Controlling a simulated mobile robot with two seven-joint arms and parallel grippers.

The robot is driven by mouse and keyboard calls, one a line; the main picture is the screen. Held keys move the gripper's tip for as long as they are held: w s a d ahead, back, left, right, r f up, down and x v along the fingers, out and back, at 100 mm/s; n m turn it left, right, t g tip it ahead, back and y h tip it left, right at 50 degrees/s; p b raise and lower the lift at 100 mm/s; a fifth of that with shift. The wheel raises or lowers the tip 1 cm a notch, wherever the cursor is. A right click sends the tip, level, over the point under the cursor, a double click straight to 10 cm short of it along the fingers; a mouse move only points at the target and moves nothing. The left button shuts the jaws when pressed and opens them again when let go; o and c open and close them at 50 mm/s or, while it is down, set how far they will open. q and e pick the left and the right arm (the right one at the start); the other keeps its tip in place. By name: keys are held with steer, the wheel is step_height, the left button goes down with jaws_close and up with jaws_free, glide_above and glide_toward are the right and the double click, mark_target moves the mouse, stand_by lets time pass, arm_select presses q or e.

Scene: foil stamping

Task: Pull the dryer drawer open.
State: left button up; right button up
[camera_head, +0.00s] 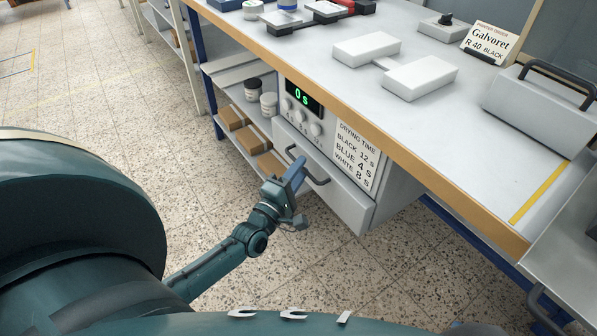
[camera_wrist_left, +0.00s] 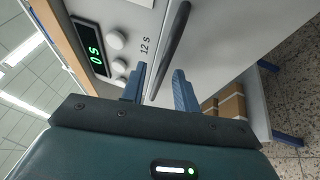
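The dryer is a white cabinet under the bench, with a green "0 s" display (camera_head: 302,96) and knobs. Its drawer front (camera_head: 346,201) is below the panel and looks shut. A dark bar handle (camera_head: 322,181) crosses the drawer front; it also shows in the left wrist view (camera_wrist_left: 175,40). My left gripper (camera_head: 299,171) is at the handle. In the left wrist view its two fingers (camera_wrist_left: 160,80) are apart, and the bar runs through the gap between them. I cannot tell whether either finger touches the bar. My right gripper is not in view.
A drying-time card (camera_head: 356,155) is on the dryer's front. The bench top (camera_head: 330,85) above holds white blocks (camera_head: 419,77). Jars (camera_head: 268,104) and brown boxes (camera_head: 247,139) stand on the shelf at the left. The speckled floor (camera_head: 330,262) in front of the drawer is clear apart from my arm.

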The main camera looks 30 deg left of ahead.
arm_select(q)
jaws_close()
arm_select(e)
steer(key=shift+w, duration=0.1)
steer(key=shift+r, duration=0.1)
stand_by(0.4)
